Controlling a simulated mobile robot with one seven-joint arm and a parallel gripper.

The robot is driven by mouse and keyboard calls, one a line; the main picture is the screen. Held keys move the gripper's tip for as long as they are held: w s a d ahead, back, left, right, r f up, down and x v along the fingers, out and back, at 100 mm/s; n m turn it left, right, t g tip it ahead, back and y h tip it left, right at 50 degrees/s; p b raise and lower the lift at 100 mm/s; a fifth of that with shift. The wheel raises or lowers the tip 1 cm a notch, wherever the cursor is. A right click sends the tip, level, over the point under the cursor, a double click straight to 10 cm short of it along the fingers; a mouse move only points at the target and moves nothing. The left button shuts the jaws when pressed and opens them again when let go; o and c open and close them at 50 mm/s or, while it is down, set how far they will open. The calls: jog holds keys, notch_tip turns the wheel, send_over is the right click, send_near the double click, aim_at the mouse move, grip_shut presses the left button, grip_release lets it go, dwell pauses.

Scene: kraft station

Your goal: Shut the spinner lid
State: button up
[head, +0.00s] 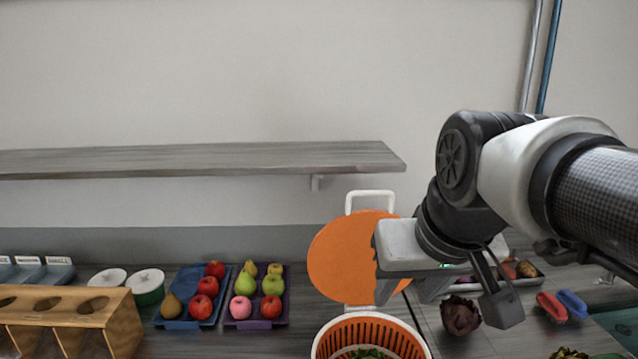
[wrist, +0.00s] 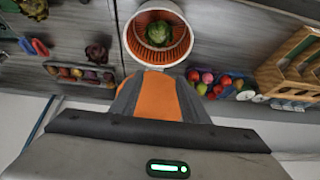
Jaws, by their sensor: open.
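The spinner lid (head: 345,258) is a round orange disc, raised nearly upright on the far rim of the spinner, with a white handle loop (head: 370,194) at its top. The spinner bowl (head: 372,328) is open below it, white outside with an orange slatted basket and green leaves inside. The wrist view looks down into the bowl (wrist: 138,52). My gripper (head: 404,295) is open, at the right part of the lid and covering its right edge in the head view. In the wrist view the orange lid (wrist: 158,98) shows between the two fingers. I cannot tell whether they touch it.
Blue (head: 178,313) and purple (head: 262,321) fruit trays and a wooden rack (head: 75,312) stand left. A dark red vegetable (head: 461,316), red (head: 551,307) and blue (head: 572,304) items lie right. A grey shelf (head: 200,160) hangs on the wall behind.

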jog(key=w+r, duration=0.3)
jog(key=w, duration=0.1)
jog(key=w+r, duration=0.4)
jog(key=w, duration=0.1)
jog(key=w+d+r+p, duration=0.1)
jog(key=w+r, duration=0.2)
jog(key=w, duration=0.2)
jog(key=shift+r, duration=0.2)
grip_shut()
jog(key=w+r, duration=0.5)
jog(key=w, duration=0.6)
jog(key=shift+t, duration=0.4)
jog(key=f, duration=0.3)
jog(key=w+f+p, duration=0.1)
jog(key=f, duration=0.4)
jog(key=shift+w+f, duration=0.35)
jog(key=shift+f, duration=0.05)
jog(key=shift+s+f+p, duration=0.2)
jog(key=shift+p, duration=0.1)
jog(key=shift+f+b, duration=0.15)
jog(key=shift+b, duration=0.15)
